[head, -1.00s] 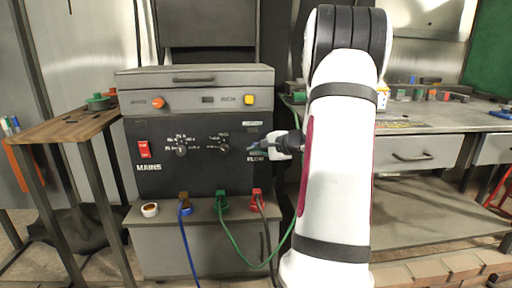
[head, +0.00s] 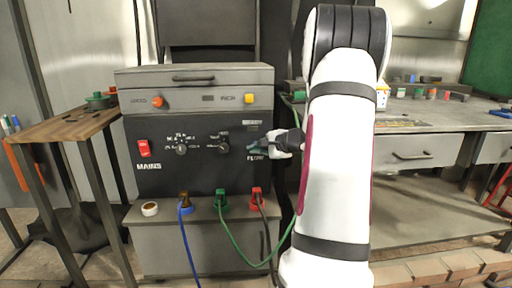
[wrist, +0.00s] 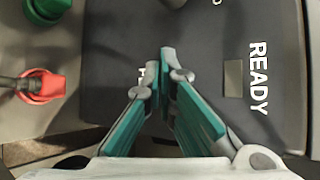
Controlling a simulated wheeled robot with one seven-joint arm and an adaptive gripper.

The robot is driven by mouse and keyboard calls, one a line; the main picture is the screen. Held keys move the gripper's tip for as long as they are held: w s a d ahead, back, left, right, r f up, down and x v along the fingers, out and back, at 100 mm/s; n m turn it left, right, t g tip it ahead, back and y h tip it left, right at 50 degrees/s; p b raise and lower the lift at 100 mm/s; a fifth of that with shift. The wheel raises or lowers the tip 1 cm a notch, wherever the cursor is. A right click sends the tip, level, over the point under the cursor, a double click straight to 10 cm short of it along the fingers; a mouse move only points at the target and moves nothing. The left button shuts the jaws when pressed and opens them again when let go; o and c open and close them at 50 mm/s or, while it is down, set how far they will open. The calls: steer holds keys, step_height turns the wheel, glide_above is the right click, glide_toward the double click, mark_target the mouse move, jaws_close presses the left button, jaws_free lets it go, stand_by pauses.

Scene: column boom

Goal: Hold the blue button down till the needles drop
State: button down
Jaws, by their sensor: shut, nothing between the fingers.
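The grey machine (head: 190,158) has a dark front panel with knobs and switches. My gripper (head: 253,147) is at the right side of this panel, just above a white label starting with "FL". In the wrist view, the two teal fingers (wrist: 166,56) come together at their tips over the dark panel, with nothing seen between them. I cannot tell whether the tips touch the panel. No blue button shows in either view; the fingers may hide it. I cannot make out any needles. A grey window (wrist: 233,78) sits beside the word READY in the wrist view.
A red MAINS switch (head: 144,148), an orange button (head: 158,102) and a yellow button (head: 249,99) are on the machine. Brown, green (head: 221,200) and red (head: 257,195) plugs with cables are below. A wooden table (head: 62,127) stands left, a workbench (head: 430,121) right.

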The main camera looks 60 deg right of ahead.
steer(key=shift+w+d, duration=0.15)
stand_by(0.4)
steer(key=shift+w+d, duration=0.15)
steer(key=shift+d, duration=0.05)
steer(key=shift+w+d, duration=0.3)
steer(key=shift+d, duration=0.05)
stand_by(1.0)
steer(key=shift+s+a+b, duration=0.1)
steer(key=shift+b, duration=0.3)
stand_by(2.6)
steer(key=shift+s+a+b, duration=0.5)
steer(key=shift+a+b, duration=0.05)
steer(key=shift+a, duration=0.05)
steer(key=shift+s+a+b, duration=1.5)
steer(key=shift+s+a, duration=0.15)
steer(key=shift+a, duration=0.25)
